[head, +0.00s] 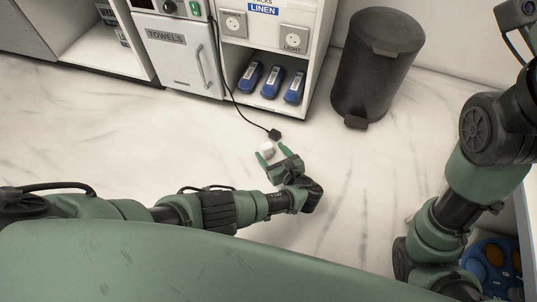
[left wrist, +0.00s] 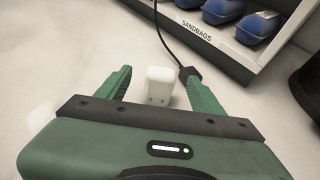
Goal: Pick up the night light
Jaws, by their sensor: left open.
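The night light looks to be the small white block (head: 267,149) on the pale marbled floor, just beyond my left gripper (head: 274,158). In the left wrist view the white block (left wrist: 159,86) stands between the two green fingers of the left gripper (left wrist: 160,88), with gaps on both sides. The gripper is open and holds nothing.
A black plug (head: 274,134) on a black cord lies close behind the white block, near the right finger. An open shelf (head: 266,103) with blue sandbags stands behind. A dark bin (head: 376,70) is at the back right.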

